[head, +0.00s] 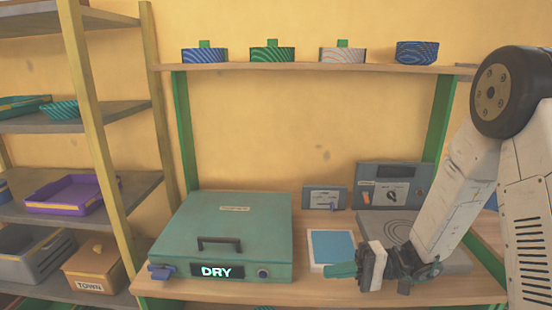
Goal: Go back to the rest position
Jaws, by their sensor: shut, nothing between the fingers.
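My arm reaches in from the right side of the head view. My gripper (350,271) is shut and empty, low over the front of the wooden bench (220,292). Its fingertips point left, just in front of a white-framed blue pad (332,245). The green press (228,229) stands to the left of the gripper. Its lid is down, with a dark handle (219,243) on it, and its front display (216,271) reads DRY.
A grey ringed plate unit (455,262) sits behind my gripper, partly hidden by my arm. A control box (392,186) and a smaller box (325,197) stand at the back. An upper shelf (330,67) holds several patterned bowls. A shelving rack (100,200) stands left.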

